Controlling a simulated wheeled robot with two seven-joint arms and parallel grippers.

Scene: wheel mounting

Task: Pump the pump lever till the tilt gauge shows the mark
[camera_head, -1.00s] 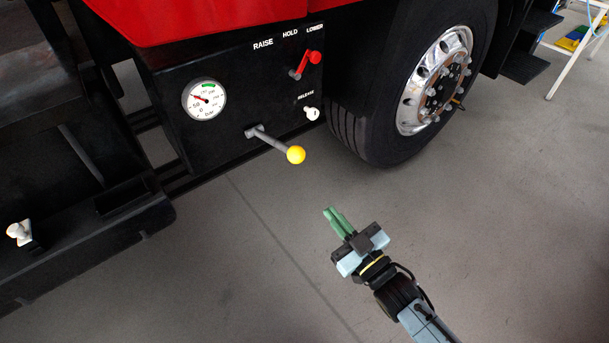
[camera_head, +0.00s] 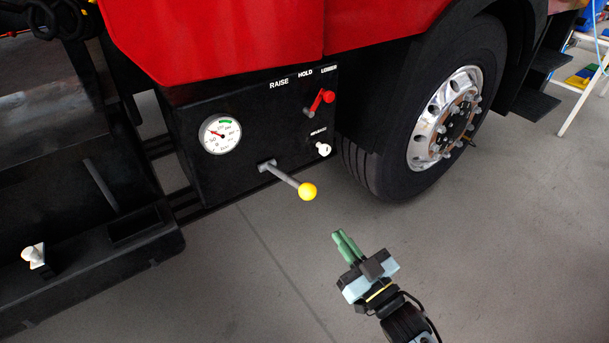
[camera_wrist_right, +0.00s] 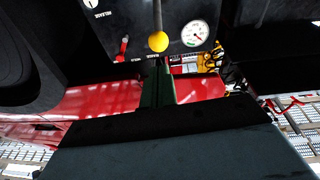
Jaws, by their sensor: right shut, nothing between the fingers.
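The pump lever (camera_head: 286,179) is a grey rod with a yellow ball knob (camera_head: 307,191), sticking out from a black panel on the red truck. The knob also shows in the right wrist view (camera_wrist_right: 158,41), just beyond the fingertips. The round white gauge (camera_head: 220,134) has a green band at its top and a red needle pointing to the upper left, short of the band. My right gripper (camera_head: 345,244) has green fingers, is shut and empty, and is apart from the knob, below and right of it in the head view. My left gripper is not in view.
A red-handled lever (camera_head: 320,102) under RAISE, HOLD, LOWER labels and a white release knob (camera_head: 323,149) are on the panel (camera_head: 250,110). A truck wheel (camera_head: 440,120) stands to the right. The grey floor around my gripper is clear.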

